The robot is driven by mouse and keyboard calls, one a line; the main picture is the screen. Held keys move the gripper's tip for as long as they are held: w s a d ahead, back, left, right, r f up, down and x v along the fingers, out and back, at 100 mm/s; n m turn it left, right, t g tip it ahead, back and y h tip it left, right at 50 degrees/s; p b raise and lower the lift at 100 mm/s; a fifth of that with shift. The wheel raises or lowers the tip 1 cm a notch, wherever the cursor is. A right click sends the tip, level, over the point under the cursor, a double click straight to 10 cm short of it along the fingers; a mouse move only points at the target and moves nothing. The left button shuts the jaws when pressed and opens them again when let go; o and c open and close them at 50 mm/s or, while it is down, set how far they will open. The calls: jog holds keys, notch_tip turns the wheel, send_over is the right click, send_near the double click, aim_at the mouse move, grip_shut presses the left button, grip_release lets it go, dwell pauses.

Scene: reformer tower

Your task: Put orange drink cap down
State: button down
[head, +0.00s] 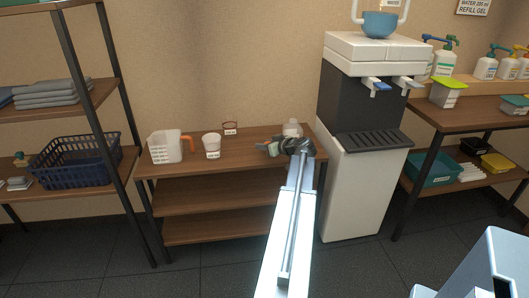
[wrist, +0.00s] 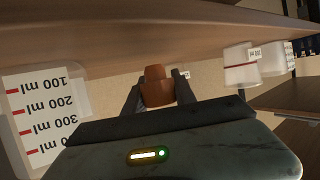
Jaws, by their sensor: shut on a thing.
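The orange drink cap (wrist: 157,88), a brownish-orange stepped cylinder, sits between the two dark fingers of my gripper (wrist: 158,95) in the wrist view. The fingers are shut on it. In the head view my gripper (head: 266,149) is over the right part of the wooden shelf unit's top (head: 250,140), and I cannot make out the cap there. In the wrist view, which looks upside down, the wooden surface (wrist: 110,40) runs across the upper part. I cannot tell whether the cap touches it.
A white bottle (head: 291,128) stands just behind my gripper. A container with ml marks (wrist: 45,110) is close in the wrist view. A jug with an orange handle (head: 165,147), a white cup (head: 211,141) and a small red-rimmed item (head: 230,128) stand left. A dispenser (head: 360,130) is right.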

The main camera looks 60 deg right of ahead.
jog(key=shift+s+d+f+b, duration=0.15)
jog(key=shift+f+b, duration=0.4)
jog(key=shift+f, duration=0.65)
jog(key=shift+r, duration=0.2)
jog(key=shift+f, duration=0.15)
jog(key=c, duration=1)
grip_release()
jog(key=shift+r+p, duration=0.3)
jog(key=shift+p, duration=0.1)
jog(key=p+v, duration=0.4)
jog(key=v, duration=0.8)
jog(key=shift+f, duration=0.1)
